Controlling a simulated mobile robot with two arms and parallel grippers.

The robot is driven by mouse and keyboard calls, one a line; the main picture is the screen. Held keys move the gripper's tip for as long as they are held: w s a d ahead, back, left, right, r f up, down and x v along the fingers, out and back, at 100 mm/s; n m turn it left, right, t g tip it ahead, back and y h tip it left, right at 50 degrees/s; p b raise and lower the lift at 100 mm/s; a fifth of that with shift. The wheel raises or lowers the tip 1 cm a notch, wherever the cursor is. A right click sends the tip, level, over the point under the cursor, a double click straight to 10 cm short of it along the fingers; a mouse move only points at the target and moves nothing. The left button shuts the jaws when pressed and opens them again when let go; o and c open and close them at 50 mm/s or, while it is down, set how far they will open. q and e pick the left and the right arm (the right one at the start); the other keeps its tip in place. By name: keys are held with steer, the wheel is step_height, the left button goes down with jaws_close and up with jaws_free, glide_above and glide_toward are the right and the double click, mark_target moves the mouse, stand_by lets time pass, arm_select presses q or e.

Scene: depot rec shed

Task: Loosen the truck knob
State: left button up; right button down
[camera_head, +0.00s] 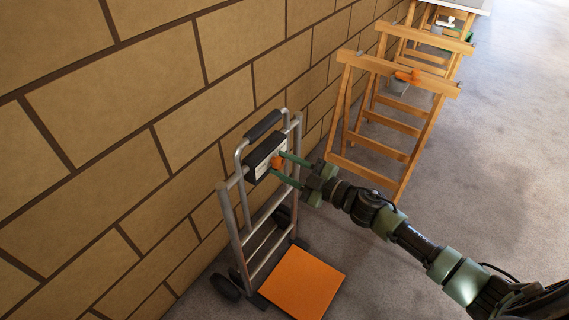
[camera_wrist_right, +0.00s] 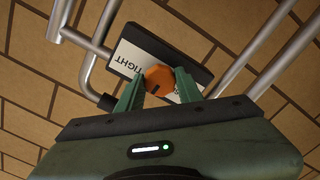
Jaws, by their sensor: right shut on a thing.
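The hand truck (camera_head: 240,222) stands upright against the brick wall, with a black box and pale label plate (camera_head: 264,157) near its top. An orange knob (camera_head: 277,163) sits on that plate. It also shows in the right wrist view as an orange knob with a dark mark (camera_wrist_right: 158,80), beside the printed word "TIGHT" on the label (camera_wrist_right: 128,62). My right gripper (camera_head: 283,168) reaches in from the right, its green fingers on either side of the knob and shut on it. My left gripper is not in view.
The truck's orange toe plate (camera_head: 303,283) lies at floor level below my right arm. Wooden trestles (camera_head: 390,115) stand along the wall behind, one with an orange item (camera_head: 408,76) on top. The grey floor (camera_head: 480,150) at right is open.

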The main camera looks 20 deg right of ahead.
steer(key=n, duration=0.5)
steer(key=shift+n, duration=1.4)
steer(key=shift+n+b, duration=0.4)
steer(key=shift+n, duration=0.3)
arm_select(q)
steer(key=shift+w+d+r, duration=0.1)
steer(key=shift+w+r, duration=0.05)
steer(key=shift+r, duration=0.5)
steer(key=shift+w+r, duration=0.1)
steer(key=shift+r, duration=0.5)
arm_select(e)
steer(key=shift+n, duration=0.4)
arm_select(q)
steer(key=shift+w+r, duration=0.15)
arm_select(e)
steer(key=c, duration=0.9)
jaws_free()
